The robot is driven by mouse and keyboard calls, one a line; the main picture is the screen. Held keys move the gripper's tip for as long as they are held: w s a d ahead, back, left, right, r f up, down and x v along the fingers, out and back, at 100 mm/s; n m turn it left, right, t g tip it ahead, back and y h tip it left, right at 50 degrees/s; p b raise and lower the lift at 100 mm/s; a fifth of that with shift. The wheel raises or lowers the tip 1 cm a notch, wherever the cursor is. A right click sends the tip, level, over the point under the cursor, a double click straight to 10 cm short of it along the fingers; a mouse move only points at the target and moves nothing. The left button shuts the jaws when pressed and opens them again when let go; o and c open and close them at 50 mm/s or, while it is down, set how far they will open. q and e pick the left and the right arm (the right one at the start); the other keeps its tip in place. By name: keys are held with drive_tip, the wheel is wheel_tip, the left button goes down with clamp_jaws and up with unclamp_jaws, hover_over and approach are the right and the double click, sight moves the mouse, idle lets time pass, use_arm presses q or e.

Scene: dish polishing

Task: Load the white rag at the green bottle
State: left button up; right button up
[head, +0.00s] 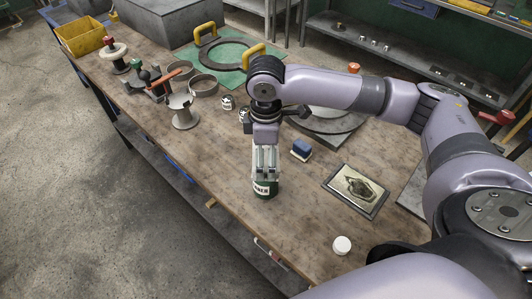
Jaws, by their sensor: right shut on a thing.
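The green bottle (265,190), with a pale lettered label, stands near the front edge of the workbench. My right gripper (265,168) points straight down directly over its top and is shut. A small whitish thing between and around its fingertips appears to be the white rag; its outline blends with the pale fingers. The gripper hides the bottle's mouth, and I cannot tell whether the rag touches it. My left gripper is out of view.
A white round cap (342,245) and a framed picture (357,189) lie to the right of the bottle. A blue block (301,148) is close by. Bare wood lies between.

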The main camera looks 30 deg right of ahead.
sight(266, 154)
drive_tip(key=shift+f, duration=0.45)
idle(0.3)
drive_tip(key=shift+s+f+p, duration=0.15)
drive_tip(key=shift+p, duration=0.45)
idle(2.2)
wheel_tip(266, 154, up, 7)
drive_tip(key=p, duration=0.9)
drive_tip(key=shift+r, duration=0.2)
drive_tip(key=shift+f, duration=0.1)
idle(0.6)
